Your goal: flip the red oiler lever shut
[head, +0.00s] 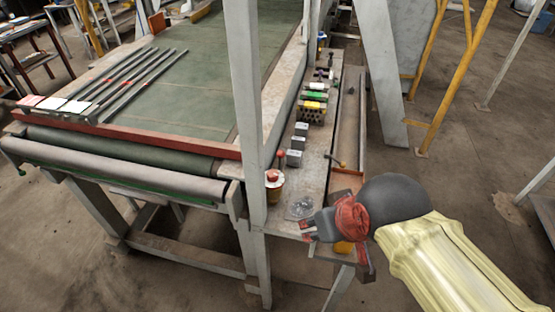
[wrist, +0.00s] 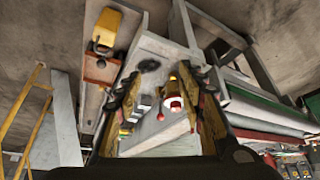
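The oiler is a brass-coloured cup with a red and white top (head: 273,178) on the near end of the grey side bench, beside the white post. A red ball (head: 280,154), seemingly the lever's knob, stands up just above the cup on a thin stem. In the wrist view the oiler's red top (wrist: 176,103) and the red ball (wrist: 161,117) appear between my fingers, farther off. My gripper (head: 307,229) is to the right of and nearer than the oiler, apart from it. In the wrist view its fingers (wrist: 164,80) are spread and empty.
The white post (head: 247,110) rises close to the oiler's left. Grey blocks (head: 295,157) and coloured items (head: 314,96) line the bench behind it. A green conveyor belt (head: 190,85) lies left.

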